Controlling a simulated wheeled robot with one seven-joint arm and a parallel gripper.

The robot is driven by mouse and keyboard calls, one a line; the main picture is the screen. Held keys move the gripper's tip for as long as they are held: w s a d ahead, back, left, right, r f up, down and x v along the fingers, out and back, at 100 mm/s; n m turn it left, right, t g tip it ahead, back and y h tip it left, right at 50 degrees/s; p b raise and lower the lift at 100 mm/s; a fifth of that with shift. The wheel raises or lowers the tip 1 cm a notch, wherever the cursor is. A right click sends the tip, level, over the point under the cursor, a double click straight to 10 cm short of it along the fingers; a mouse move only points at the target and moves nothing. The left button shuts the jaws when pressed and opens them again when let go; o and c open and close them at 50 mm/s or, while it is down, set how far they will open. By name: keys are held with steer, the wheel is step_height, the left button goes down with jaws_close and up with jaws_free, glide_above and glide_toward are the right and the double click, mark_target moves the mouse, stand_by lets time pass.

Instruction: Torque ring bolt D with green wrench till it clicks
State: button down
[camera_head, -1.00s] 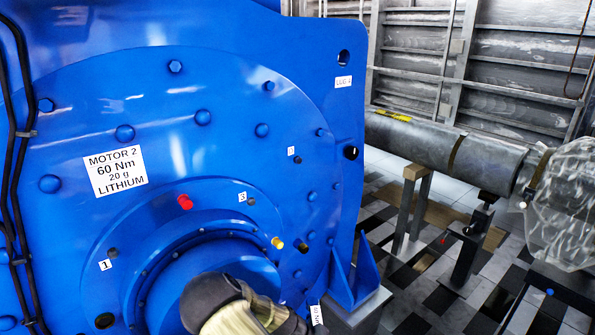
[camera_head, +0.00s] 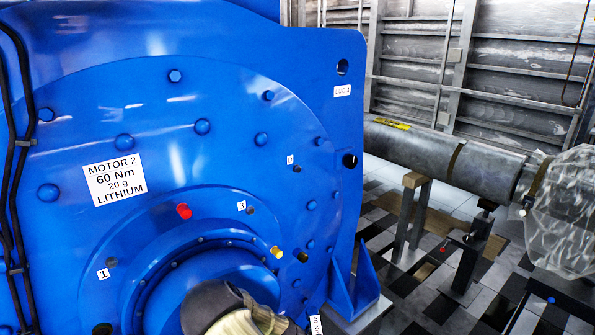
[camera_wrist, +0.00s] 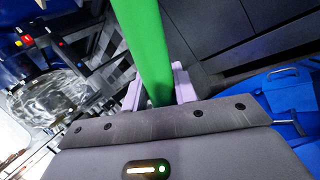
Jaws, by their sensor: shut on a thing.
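The green wrench (camera_wrist: 146,40) stands between the pale fingers of my gripper (camera_wrist: 158,90) in the wrist view. The gripper is shut on its shaft; the wrench's far end runs out of the top of the picture. The head view shows neither wrench nor gripper, only part of my arm at the bottom. The blue motor face (camera_head: 90,100) carries a ring of bolts. A small dark bolt (camera_head: 297,169) sits on its right side by a small tag (camera_head: 290,160) that seems to read D. Nothing is seen touching this bolt.
A red plug (camera_head: 184,211) and a yellow plug (camera_head: 277,252) stick out of the motor face. A plate (camera_head: 115,180) reads MOTOR 2, 60 Nm, 20 g, LITHIUM. A grey shaft (camera_head: 430,150) on stands lies to the right, over a tiled floor.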

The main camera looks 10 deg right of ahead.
steer(key=c, duration=1.8)
jaws_free()
jaws_close()
steer(key=shift+w+a, duration=0.1)
steer(key=shift+a, duration=0.05)
